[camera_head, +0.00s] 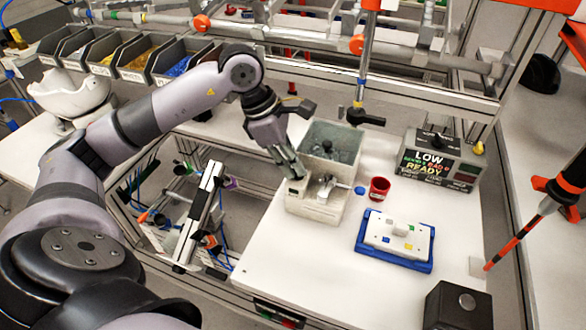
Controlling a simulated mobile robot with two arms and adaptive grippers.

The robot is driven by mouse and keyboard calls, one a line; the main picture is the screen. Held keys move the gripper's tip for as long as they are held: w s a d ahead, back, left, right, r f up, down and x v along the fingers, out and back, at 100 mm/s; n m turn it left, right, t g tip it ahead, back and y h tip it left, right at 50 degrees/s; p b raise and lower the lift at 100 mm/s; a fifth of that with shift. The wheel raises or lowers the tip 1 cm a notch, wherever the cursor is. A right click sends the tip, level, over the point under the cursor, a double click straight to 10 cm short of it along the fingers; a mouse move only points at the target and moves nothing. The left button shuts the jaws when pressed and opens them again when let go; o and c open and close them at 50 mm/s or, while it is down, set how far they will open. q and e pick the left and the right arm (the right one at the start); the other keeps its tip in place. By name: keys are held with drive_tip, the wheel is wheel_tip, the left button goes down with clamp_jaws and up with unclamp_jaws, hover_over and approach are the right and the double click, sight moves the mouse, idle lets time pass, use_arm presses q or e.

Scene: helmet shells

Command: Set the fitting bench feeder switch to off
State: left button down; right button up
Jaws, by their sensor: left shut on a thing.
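The bench feeder (322,207) is a pale grey box with a clear-walled bin at its back, standing on the white bench. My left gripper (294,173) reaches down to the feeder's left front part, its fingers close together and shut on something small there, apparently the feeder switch. The fingers hide the switch, so its position cannot be read. A small dark patch (293,191) shows on the feeder's front just below the fingertips.
A red cup (379,189) stands right of the feeder. A blue tray (364,250) holds a white block. A display box (440,160) reads "LOW" and "READY". A black box (457,306) is at the front right. Parts bins (130,75) line the back left.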

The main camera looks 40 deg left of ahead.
use_arm(q)
drive_tip(key=shift+w+a+m+g+h+b, duration=0.15)
drive_tip(key=shift+m+g+h+b, duration=0.35)
drive_tip(key=shift+m, duration=0.8)
drive_tip(key=c, duration=1.7)
unclamp_jaws()
drive_tip(key=shift+y, duration=0.3)
